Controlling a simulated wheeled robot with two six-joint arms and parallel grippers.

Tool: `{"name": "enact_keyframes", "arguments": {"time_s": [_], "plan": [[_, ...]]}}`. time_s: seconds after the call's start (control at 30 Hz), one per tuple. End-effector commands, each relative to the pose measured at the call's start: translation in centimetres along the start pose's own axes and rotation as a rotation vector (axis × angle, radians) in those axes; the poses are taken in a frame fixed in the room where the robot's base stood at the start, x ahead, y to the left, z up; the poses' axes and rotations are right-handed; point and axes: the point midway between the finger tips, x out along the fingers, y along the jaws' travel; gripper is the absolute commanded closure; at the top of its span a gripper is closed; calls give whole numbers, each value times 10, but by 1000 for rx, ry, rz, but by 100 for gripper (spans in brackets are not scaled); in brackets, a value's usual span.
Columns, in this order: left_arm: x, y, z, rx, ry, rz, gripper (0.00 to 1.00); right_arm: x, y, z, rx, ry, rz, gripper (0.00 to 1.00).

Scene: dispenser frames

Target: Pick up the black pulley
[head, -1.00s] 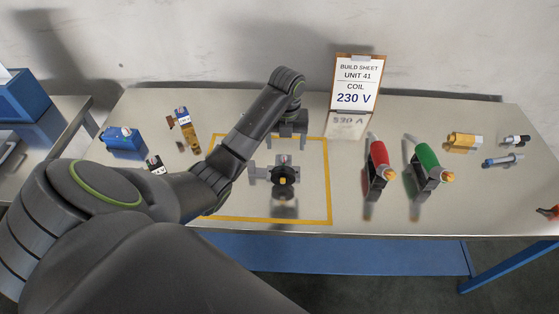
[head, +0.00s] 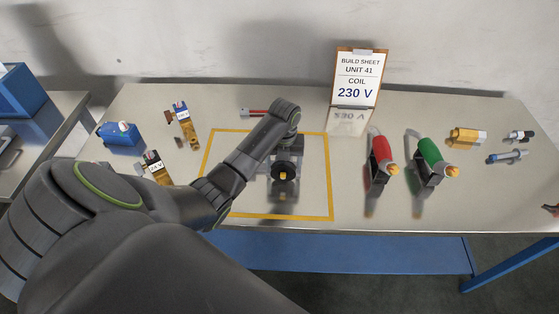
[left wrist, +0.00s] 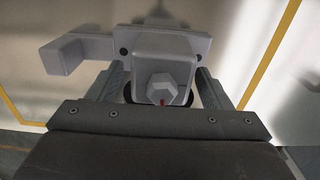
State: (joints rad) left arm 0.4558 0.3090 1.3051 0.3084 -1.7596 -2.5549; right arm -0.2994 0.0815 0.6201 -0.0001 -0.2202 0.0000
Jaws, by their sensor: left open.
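The black pulley (head: 284,172) is a dark round disc with a brass-coloured centre. It sits at the front of a grey unit inside the yellow square outline. My left gripper (head: 286,150) is over this unit, just behind the pulley, and the wrist hides most of the unit. In the left wrist view my open left gripper (left wrist: 160,82) has its fingers either side of a grey block (left wrist: 165,50) with a hex head marked red. Dark curved edges show beside the hex head, and most of what lies below is hidden. I cannot tell whether the fingers touch anything.
The build sheet (head: 357,80) reads 230 V. Several small parts lie left, including a blue one (head: 121,136), and far right. The square's front area is clear.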

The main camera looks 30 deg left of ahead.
Motion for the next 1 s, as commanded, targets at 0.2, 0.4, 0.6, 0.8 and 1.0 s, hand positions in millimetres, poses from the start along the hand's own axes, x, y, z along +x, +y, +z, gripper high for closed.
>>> {"name": "enact_keyframes", "arguments": {"time_s": [0.2, 0.4, 0.6, 0.8, 1.0], "plan": [[6, 0, 0, 0, -1, 0, 27, -1, 0, 0, 0, 0, 0, 100], [6, 0, 0, 0, -1, 0, 42, -1, 0, 0, 0, 0, 0, 100], [6, 0, 0, 0, -1, 0, 68, -1, -1, 0, 1, 0, -1, 100], [6, 0, 0, 0, -1, 0, 94, -1, -2, 0, 1, 0, -3, 100], [4, 0, 1, 0, -4, -1, 100, -1, -2, 0, 1, 0, -3, 100]]}}
